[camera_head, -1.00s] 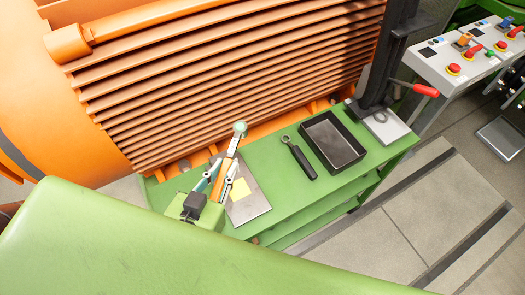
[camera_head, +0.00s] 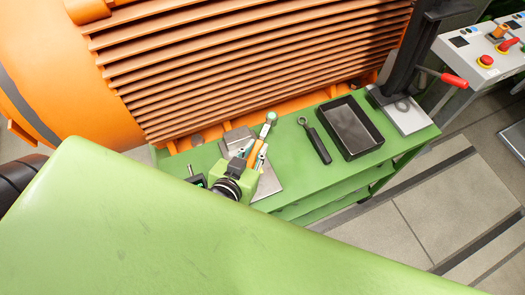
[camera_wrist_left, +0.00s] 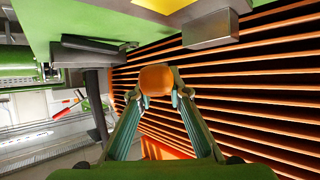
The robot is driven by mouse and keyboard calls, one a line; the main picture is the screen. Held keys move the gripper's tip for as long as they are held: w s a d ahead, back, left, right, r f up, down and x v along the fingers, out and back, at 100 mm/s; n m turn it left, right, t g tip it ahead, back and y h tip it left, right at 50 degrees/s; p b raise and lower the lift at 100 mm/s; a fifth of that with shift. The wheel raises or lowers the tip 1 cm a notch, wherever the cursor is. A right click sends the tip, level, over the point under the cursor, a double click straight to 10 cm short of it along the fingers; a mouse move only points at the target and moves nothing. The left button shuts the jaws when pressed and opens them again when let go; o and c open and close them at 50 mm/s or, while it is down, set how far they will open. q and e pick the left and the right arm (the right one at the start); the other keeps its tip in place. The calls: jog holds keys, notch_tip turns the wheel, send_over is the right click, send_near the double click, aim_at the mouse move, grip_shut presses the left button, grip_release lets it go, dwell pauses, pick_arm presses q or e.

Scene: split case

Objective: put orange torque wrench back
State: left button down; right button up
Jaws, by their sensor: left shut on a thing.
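The orange torque wrench shows as an orange bar (camera_head: 254,153) between my left gripper's fingers, with a pale green round end just beyond it in the head view. My left gripper (camera_head: 257,149) is shut on it, above the grey plate (camera_head: 269,184) on the green bench. In the left wrist view, the orange end (camera_wrist_left: 157,79) sits between the fingertips (camera_wrist_left: 158,92). The rest of the wrench is hidden. My right gripper is in neither view.
Orange slatted housing (camera_head: 260,60) rises behind.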

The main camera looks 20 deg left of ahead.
pick_arm(q)
jog(key=w+f, duration=0.3)
jog(key=shift+d+f, duration=0.25)
jog(key=shift+f, duration=0.05)
jog(key=f, duration=0.3)
jog(key=shift+w+f, duration=0.2)
jog(key=c, duration=1.9)
grip_release()
jog(key=shift+s+f, duration=0.1)
jog(key=shift+f, duration=0.05)
